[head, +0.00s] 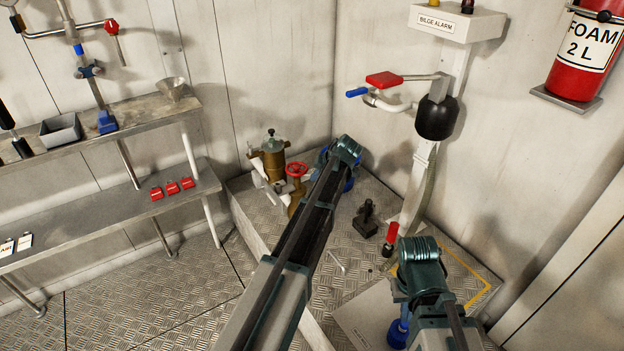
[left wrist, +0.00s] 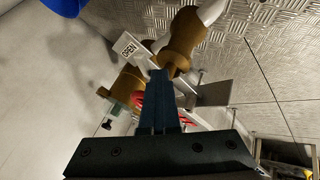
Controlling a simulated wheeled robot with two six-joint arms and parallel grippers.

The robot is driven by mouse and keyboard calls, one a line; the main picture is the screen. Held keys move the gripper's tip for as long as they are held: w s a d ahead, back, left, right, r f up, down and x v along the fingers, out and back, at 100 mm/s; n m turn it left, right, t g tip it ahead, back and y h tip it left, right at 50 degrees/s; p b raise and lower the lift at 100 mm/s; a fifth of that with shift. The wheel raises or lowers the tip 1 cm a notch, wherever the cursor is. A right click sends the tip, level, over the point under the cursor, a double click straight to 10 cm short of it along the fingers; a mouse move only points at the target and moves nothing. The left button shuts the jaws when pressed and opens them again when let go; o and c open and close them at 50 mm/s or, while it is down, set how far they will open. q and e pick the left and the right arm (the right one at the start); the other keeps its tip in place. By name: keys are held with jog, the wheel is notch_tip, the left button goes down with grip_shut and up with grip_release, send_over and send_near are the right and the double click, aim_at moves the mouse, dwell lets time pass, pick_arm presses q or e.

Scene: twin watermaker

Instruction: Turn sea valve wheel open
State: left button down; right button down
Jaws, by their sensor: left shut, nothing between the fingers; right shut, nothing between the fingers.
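The red valve wheel (head: 297,169) sits on the brass valve at the back left of the raised platform. In the left wrist view part of the red wheel (left wrist: 138,99) shows behind my left fingers. My left gripper (left wrist: 160,74) is shut and empty, its dark blue fingers overlapping the brass valve and wheel. I cannot tell whether they touch the wheel. A white OPEN tag (left wrist: 128,48) is beside the fingers. My right gripper (head: 400,328) is shut, low at the front right, away from the wheel; its fingertips are hard to make out.
A brass strainer (head: 271,158) stands left of the wheel. A black fitting (head: 367,220) and a red-handled lever (head: 391,235) stand on the platform to the right. A shelf (head: 100,225) runs along the left wall. A bilge alarm box (head: 455,22) is above right.

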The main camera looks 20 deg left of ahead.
pick_arm(q)
jog(key=w+n+g, duration=0.1)
jog(key=w+n, duration=0.1)
jog(key=shift+n+g+y, duration=0.3)
jog(key=shift+w+a, duration=0.1)
jog(key=shift+w, duration=0.2)
dwell(0.4)
